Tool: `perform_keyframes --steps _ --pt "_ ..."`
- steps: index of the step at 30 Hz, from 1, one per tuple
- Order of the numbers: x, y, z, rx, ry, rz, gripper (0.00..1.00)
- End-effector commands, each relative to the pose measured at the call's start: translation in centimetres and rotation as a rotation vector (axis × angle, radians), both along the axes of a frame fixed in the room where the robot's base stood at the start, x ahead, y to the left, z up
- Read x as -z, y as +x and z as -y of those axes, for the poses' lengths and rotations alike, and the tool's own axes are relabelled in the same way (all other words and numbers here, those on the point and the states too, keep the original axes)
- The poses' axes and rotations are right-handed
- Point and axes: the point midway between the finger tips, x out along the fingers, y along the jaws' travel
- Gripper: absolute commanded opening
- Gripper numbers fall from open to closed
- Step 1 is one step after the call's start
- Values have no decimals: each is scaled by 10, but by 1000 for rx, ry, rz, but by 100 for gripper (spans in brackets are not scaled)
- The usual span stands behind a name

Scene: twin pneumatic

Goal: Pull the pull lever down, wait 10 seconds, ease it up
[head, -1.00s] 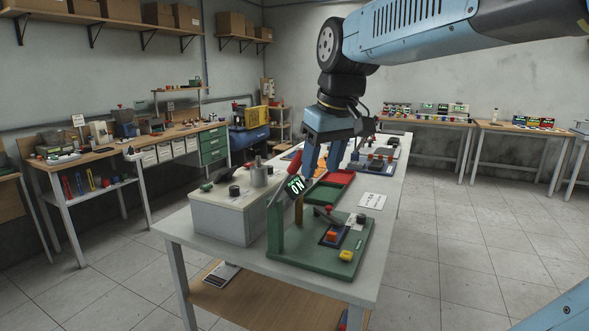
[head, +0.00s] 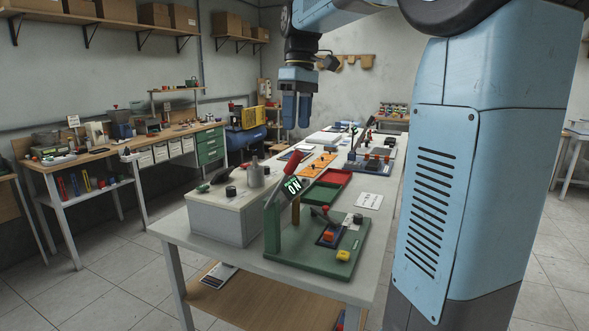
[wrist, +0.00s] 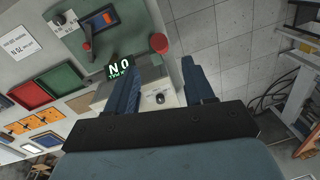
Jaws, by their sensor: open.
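The pull lever has a red grip (head: 287,165) and slants upward at the green fixture board (head: 335,262) on the near end of the table. A small display (head: 293,187) beside it reads ON. In the wrist view the red grip (wrist: 159,43) is seen nearly end-on, beside the display (wrist: 120,66). My gripper (head: 297,122) hangs fingers-down above and beyond the lever, clear of it. In the wrist view my gripper (wrist: 163,80) is open, with nothing between its fingers.
A light grey box (head: 218,219) with a knob and a metal cylinder stands left of the board. A red tray (head: 331,178), a green tray (head: 322,195) and an orange plate (head: 318,165) lie behind. A white label card (head: 369,200) lies to the right.

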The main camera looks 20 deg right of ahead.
Motion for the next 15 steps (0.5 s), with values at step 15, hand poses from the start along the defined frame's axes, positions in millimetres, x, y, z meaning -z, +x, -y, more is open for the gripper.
perform_keyframes --steps 15 --pt "88 -6 -6 2 1 -1 53"
